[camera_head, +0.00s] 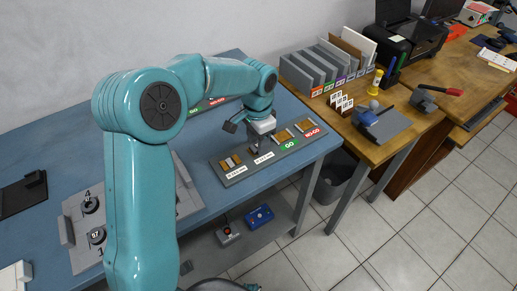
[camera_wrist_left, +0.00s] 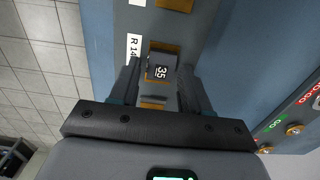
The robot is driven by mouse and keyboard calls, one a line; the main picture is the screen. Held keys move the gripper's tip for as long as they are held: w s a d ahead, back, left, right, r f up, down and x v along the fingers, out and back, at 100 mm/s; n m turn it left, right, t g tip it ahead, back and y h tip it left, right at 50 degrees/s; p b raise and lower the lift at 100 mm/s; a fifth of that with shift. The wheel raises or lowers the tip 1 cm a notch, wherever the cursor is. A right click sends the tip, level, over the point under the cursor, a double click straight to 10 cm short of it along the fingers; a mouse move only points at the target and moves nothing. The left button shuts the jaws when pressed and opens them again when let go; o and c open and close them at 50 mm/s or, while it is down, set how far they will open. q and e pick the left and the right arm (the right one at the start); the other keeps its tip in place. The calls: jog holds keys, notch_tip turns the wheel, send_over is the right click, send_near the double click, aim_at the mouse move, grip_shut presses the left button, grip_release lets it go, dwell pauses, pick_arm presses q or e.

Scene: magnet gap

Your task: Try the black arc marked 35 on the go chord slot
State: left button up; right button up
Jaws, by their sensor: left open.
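My left gripper (camera_head: 256,147) is low over the grey gauge board (camera_head: 236,171) on the blue bench in the head view. In the left wrist view the gripper (camera_wrist_left: 160,90) is open, with one finger on each side of the black arc marked 35 (camera_wrist_left: 160,71). I cannot tell whether either finger touches it. The arc sits at a brass-coloured slot beside a white label starting "R 14". My right gripper is not in view.
A grey tray (camera_head: 80,254) with round dark pieces, one marked 57, lies at the left. A dark flat object (camera_head: 22,196) is beyond it. Grey upright racks (camera_head: 318,67) and a printer (camera_head: 412,38) stand on the wooden table. A bin (camera_head: 338,180) stands on the floor.

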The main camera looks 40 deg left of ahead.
pick_arm(q)
jog(key=c, duration=0.8)
jog(key=shift+r+p, duration=2.15)
jog(key=shift+r, duration=0.4)
